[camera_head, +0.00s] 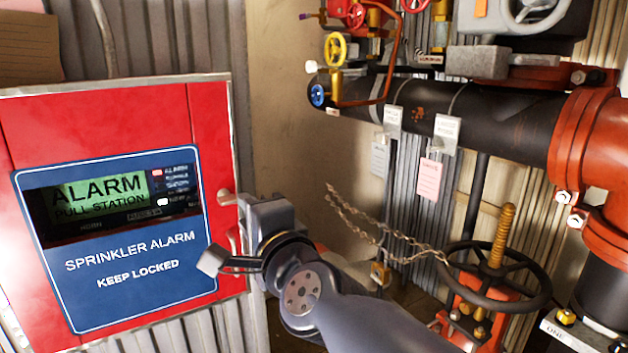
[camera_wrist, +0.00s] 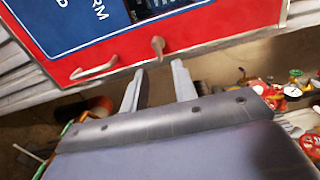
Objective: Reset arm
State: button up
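My gripper shows in the wrist view (camera_wrist: 160,90) with its two fingers apart and nothing between them. Its fingertips are just short of a small handle (camera_wrist: 158,47) on the edge of the red alarm box (camera_wrist: 210,30); I cannot tell whether they touch it. In the head view my arm reaches up from the bottom to the right edge of the red sprinkler alarm box (camera_head: 100,120), and the fingers are mostly hidden. The same handle (camera_head: 226,197) shows beside my wrist. The box's door looks shut, with a lit green "ALARM PULL STATION" display (camera_head: 100,200).
A black handwheel (camera_head: 540,285) on a red valve and a hanging chain (camera_head: 390,235) stand right of my arm. Black pipe (camera_head: 500,120) with red couplings (camera_head: 590,140) and small valves (camera_head: 335,50) fills the upper right. Corrugated wall lies behind.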

aim_at(223, 198)
jog(key=b+x, duration=0.1)
jog(key=x, duration=0.4)
jog(key=shift+w, duration=0.25)
